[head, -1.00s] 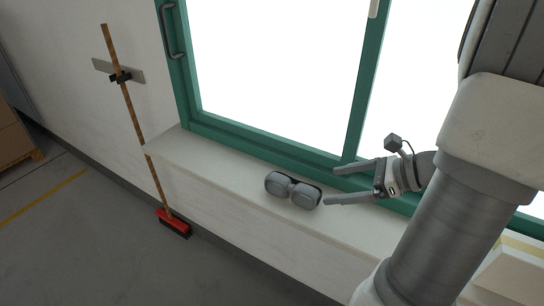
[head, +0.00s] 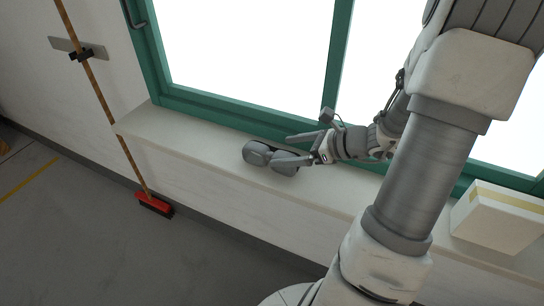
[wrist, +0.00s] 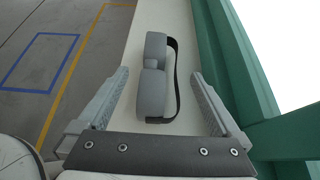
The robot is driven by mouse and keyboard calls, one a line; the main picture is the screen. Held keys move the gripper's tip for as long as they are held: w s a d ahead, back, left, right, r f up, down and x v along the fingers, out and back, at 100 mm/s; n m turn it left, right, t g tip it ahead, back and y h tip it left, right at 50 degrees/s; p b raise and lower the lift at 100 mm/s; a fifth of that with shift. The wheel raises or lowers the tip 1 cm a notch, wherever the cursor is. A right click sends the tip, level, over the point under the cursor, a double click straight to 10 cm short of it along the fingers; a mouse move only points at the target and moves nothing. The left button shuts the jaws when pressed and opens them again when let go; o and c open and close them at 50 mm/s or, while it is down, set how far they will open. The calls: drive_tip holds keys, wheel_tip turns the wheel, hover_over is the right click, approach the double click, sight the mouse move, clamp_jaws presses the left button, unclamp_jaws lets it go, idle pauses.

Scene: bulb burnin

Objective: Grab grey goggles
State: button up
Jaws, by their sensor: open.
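The grey goggles (head: 257,154) lie on the white window sill (head: 200,131), and one of the fingers covers part of them in the head view. In the wrist view the goggles (wrist: 153,75) lie lengthwise ahead of the palm, with a dark strap along their right side. My gripper (head: 283,149) is open and comes in from the right, low over the sill. In the wrist view its fingers (wrist: 160,88) stand on either side of the near end of the goggles, with a gap on both sides. It holds nothing.
A green window frame (head: 210,108) runs along the back of the sill. A white box with a yellow stripe (head: 500,215) stands on the sill at the right. A broom with a red head (head: 154,204) leans at the left. The sill left of the goggles is clear.

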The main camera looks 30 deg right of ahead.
sight(281, 151)
drive_tip(key=x, duration=0.5)
drive_tip(key=shift+w+f+b, duration=0.1)
drive_tip(key=shift+w+b, duration=0.1)
drive_tip(key=shift+b, duration=0.15)
drive_tip(key=c, duration=1.4)
